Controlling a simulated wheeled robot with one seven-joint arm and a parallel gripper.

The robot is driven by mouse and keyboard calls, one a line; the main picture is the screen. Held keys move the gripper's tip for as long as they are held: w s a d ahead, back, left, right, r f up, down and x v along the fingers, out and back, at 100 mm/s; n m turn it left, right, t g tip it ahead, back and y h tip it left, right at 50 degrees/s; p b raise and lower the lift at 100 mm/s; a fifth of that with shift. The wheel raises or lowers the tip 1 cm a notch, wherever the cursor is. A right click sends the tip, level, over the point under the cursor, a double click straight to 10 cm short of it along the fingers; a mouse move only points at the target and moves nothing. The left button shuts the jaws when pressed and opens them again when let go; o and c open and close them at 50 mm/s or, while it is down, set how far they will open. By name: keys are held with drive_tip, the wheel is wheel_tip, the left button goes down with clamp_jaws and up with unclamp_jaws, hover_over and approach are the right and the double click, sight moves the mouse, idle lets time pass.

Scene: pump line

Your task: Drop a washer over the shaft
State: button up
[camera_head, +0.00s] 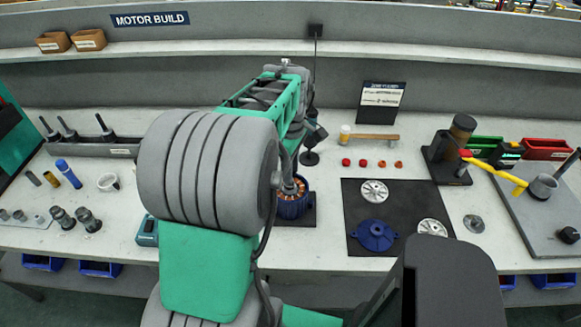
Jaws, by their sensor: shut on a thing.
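My arm reaches over the bench from the front and blocks much of the middle. My gripper (291,165) is at its far end, pointing down just above a blue motor housing (292,207) with copper windings. The fingertips are mostly hidden behind my arm. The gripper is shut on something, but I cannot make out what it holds. I see no washer clearly. A shaft in the housing cannot be made out, nor whether the held thing touches it. The housing stands on a dark base (310,217).
Right of the housing, a black mat (358,197) holds silvery discs (374,191) and a blue flange (374,236). Small red caps (363,163) lie behind it. A dark press-like stand (446,160) and yellow-handled tool (495,172) are at right. Metal parts (88,219) stand at left.

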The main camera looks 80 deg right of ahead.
drive_tip(key=shift+f, duration=0.2)
drive_tip(key=o, duration=1.1)
drive_tip(key=shift+c, duration=0.2)
drive_tip(key=shift+o, duration=0.5)
drive_tip(key=shift+o, duration=0.6)
drive_tip(key=shift+r, duration=0.1)
wheel_tip(320, 180, up, 5)
drive_tip(key=p, duration=0.3)
drive_tip(key=shift+p, duration=0.4)
